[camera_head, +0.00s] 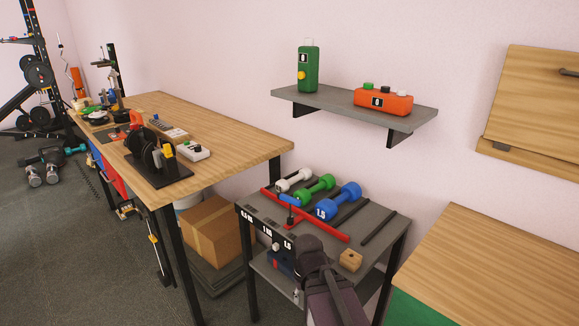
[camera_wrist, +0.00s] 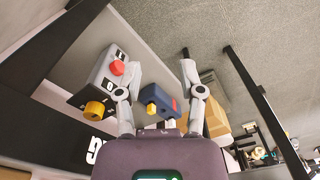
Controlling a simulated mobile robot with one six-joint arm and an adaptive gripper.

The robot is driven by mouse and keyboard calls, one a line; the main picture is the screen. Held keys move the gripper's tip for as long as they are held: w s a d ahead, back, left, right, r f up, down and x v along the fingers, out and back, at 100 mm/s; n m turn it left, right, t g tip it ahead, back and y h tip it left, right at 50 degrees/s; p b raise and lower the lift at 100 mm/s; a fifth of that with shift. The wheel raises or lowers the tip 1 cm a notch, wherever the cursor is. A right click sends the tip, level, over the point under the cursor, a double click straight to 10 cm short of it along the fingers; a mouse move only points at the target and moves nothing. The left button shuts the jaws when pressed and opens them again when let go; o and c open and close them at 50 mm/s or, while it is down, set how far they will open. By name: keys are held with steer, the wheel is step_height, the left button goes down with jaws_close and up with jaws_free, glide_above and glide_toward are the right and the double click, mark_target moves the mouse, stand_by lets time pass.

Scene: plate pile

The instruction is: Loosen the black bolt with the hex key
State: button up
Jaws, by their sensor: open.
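I cannot make out the black bolt for certain in either view. A slim dark rod with a small dark foot (camera_head: 291,214) stands beside the red bar (camera_head: 328,231) on the small grey table; I cannot tell if it is the hex key. My gripper (camera_wrist: 158,72) is open in the wrist view, its two grey fingers spread apart with nothing held. A dark blue block with a yellow knob (camera_wrist: 158,103) shows between the fingers, apparently beyond them. In the head view my dark wrist (camera_head: 313,257) is at the small table's front edge and hides part of it.
A grey box with a red button (camera_wrist: 107,77) is left of the fingers. A long workbench (camera_head: 232,128) and a cardboard box (camera_head: 205,232) stand left.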

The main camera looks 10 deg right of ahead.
mark_target(291, 198)
steer(key=w+r+n+p, duration=0.4)
steer(key=w+r+p, duration=0.7)
steer(key=r+p, duration=0.3)
steer(key=w+r+n+p, duration=0.4)
steer(key=w+r+p, duration=0.8)
steer(key=r+p, duration=0.3)
steer(key=shift+d+r+n, duration=0.2)
steer(key=shift+d+n, duration=0.1)
steer(key=shift+d, duration=0.1)
steer(key=shift+s+f, duration=0.1)
steer(key=shift+f, duration=0.1)
step_height(291, 198, down, 13)
steer(key=b, duration=1.3)
steer(key=shift+f, duration=0.2)
steer(key=shift+b, duration=0.3)
jaws_close()
